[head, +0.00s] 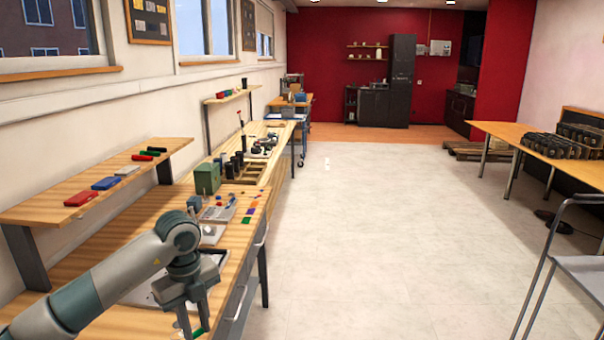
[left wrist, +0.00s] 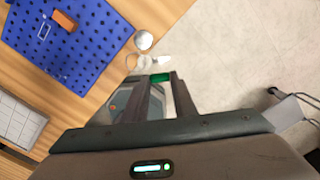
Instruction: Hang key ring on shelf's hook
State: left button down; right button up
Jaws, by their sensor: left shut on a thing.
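My left gripper (head: 190,330) is low over the front edge of the workbench in the head view. In the left wrist view its fingers (left wrist: 160,82) are shut on the key ring, whose green part (left wrist: 160,77) shows at the fingertips. A thin pale ring (left wrist: 134,62) and small light pieces show beside it. In the head view a bit of the green part (head: 198,332) shows at the bottom edge. A wooden shelf (head: 92,190) stands along the left wall above the bench. My right gripper is not in view.
Red, blue, white, green and black items lie on the shelf. The workbench (head: 120,255) below holds a green box (head: 207,178) and small parts. In the left wrist view a blue perforated mat (left wrist: 75,55) and a round silver piece (left wrist: 143,40) lie nearby.

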pick_arm(q)
jog(key=s+m, duration=0.1)
jog(key=m, duration=0.3)
jog(key=s+d+m, duration=0.1)
jog(key=m, duration=0.3)
jog(key=s+m, duration=0.1)
jog(key=m, duration=0.3)
jog(key=shift+s+d+r, duration=0.15)
jog(key=shift+d+r, duration=0.15)
jog(key=shift+r, duration=0.05)
jog(key=s+m, duration=0.7)
jog(key=m, duration=0.9)
jog(key=s+d+m, duration=0.1)
jog(key=s+m, duration=0.6)
jog(key=m, duration=1)
jog(key=shift+d+f+m+b, duration=0.25)
jog(key=shift+f+m+b, duration=0.05)
jog(key=shift+f+b, duration=0.1)
jog(key=s+f, duration=0.4)
jog(key=f, duration=1.1)
